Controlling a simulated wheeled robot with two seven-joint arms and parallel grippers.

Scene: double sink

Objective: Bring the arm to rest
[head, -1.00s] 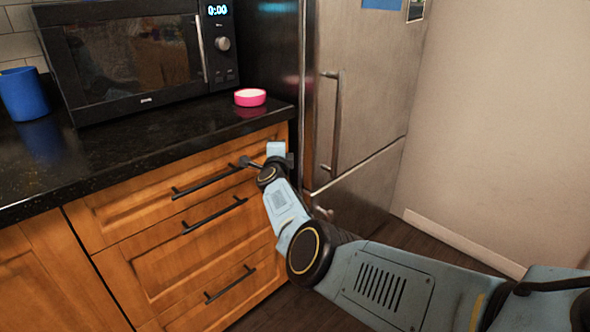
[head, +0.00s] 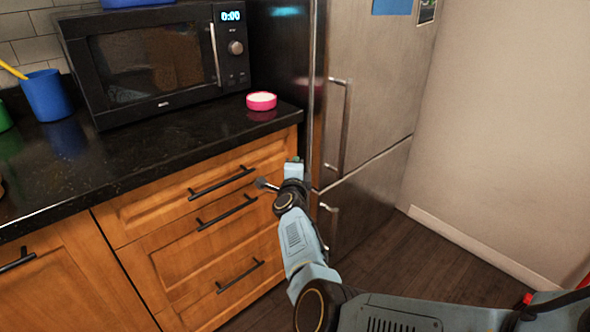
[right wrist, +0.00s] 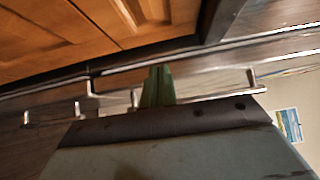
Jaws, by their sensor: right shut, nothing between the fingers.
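My right arm reaches in from the lower right of the head view. Its right gripper (head: 296,161) is at the far end, in front of the wooden drawers (head: 205,225) and near the fridge's left edge, apart from the counter. In the right wrist view the green fingers (right wrist: 158,86) are together with nothing between them. My left gripper is not in view.
A black counter (head: 150,150) holds a microwave (head: 155,65), a pink round container (head: 261,101) and a blue cup (head: 46,95). A steel fridge (head: 375,90) stands right of the drawers. Dark floor (head: 400,255) is open before the fridge.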

